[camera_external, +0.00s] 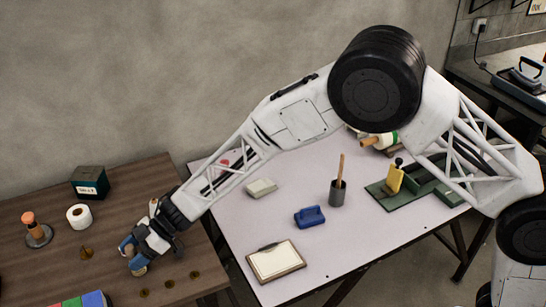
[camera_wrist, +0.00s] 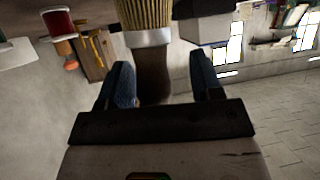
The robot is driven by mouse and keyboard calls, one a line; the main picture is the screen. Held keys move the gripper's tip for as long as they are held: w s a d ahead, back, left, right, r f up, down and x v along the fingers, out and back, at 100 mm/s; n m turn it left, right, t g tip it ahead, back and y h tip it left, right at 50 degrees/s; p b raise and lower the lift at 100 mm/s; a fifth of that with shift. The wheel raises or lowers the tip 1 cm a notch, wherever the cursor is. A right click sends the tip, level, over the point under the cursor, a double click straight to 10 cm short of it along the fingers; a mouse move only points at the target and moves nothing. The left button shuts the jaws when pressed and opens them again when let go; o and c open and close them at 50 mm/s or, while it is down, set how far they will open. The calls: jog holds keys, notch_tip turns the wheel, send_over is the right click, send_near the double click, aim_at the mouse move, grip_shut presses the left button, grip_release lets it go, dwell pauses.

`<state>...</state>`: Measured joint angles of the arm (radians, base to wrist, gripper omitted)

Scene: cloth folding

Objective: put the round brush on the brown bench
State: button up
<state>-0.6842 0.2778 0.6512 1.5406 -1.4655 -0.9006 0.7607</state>
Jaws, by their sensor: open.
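The round brush (camera_wrist: 150,38) shows in the wrist view with tan bristles, a silver band and a dark handle. Its handle lies between the two blue fingers of my gripper (camera_wrist: 162,80), with a gap at the right finger; contact at the left finger is unclear. In the external view my gripper (camera_external: 131,254) is low over the brown bench (camera_external: 125,210) at the left, fingers open. A small tan part of the brush (camera_external: 138,270) shows just under the fingers; the rest is hidden. Whether it touches the bench cannot be told.
On the brown bench are a dark box (camera_external: 90,182), a white roll (camera_external: 79,216), an orange-topped stand (camera_external: 37,231), a coloured block (camera_external: 83,300) and several small brown discs. The pale table (camera_external: 230,225) beside it holds a clipboard (camera_external: 276,262) and a blue block (camera_external: 309,216).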

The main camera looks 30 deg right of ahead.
jog(key=shift+r, duration=0.1)
jog(key=shift+d+r, duration=0.25)
jog(key=shift+d, duration=0.1)
jog(key=v, duration=1.1)
jog(key=shift+w+d, duration=0.15)
dwell(0.6)
